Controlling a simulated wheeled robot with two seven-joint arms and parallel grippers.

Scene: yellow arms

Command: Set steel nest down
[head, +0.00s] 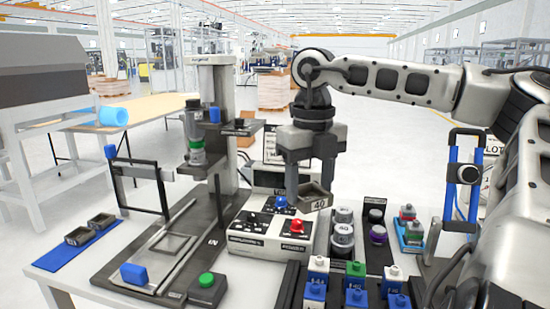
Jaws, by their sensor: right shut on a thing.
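My right gripper (310,183) comes in from the right and points down. It is shut on a small dark grey steel nest (317,200) marked "40". Part of the nest's far side is hidden by the fingers. Two similar dark nests, one nearer (77,237) and one farther (101,221), sit on a blue mat (62,259) at the table's left. My left gripper is not in view.
A tall press (220,140) with a dark base stands left of the control box; its blue-handled guard frame (137,187) rises beside the mat. Grey cylinders (342,235) stand right of the box. A black rack (335,290) of blue, green and white blocks is in front.

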